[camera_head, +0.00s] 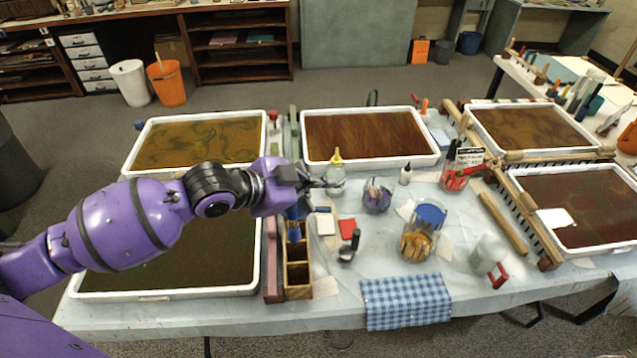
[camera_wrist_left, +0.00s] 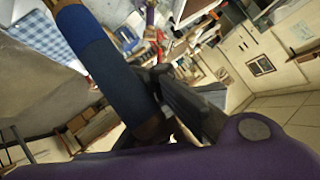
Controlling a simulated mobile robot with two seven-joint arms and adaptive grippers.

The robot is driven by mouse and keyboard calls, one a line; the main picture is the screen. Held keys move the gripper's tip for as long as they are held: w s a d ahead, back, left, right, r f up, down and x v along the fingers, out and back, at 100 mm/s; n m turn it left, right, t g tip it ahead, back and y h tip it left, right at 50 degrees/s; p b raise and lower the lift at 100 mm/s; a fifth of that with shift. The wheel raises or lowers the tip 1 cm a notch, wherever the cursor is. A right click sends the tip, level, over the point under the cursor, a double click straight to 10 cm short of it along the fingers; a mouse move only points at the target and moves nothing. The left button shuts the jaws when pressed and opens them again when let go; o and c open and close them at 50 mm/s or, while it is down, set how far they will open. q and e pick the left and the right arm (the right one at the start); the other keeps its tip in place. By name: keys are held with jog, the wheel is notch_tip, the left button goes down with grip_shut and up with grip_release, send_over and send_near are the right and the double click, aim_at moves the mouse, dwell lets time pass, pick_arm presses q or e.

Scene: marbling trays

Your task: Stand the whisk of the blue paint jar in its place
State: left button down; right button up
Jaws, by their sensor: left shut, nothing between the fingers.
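My left gripper (camera_head: 322,184) is shut and empty, above the far end of a wooden compartment rack (camera_head: 298,272). A blue item (camera_head: 294,231) stands in the rack's far part, just below the gripper. In the left wrist view, a large blue cylinder (camera_wrist_left: 108,72) with a tan end is close beside the dark fingers (camera_wrist_left: 172,100). I cannot tell whether they touch, or whether this is the blue jar or a whisk handle. No whisk wires can be made out. My right gripper is not in view.
White-rimmed marbling trays (camera_head: 436,158) stand around the table. A blue checked cloth (camera_head: 405,302) hangs over the front edge.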

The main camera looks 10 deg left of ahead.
pick_arm(q)
notch_tip(320, 180, down, 11)
jog(key=b, duration=0.4)
jog(key=shift+f+b, duration=0.2)
jog(key=shift+b, duration=0.2)
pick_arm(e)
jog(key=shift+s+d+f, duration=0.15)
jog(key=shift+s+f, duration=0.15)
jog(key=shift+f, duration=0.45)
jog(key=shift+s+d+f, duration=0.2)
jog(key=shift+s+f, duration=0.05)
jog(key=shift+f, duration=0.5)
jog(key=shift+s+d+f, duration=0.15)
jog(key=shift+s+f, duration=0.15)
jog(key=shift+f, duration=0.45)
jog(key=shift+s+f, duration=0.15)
pick_arm(q)
jog(key=c, duration=1.9)
grip_release()
jog(key=shift+o, duration=0.2)
notch_tip(320, 180, up, 10)
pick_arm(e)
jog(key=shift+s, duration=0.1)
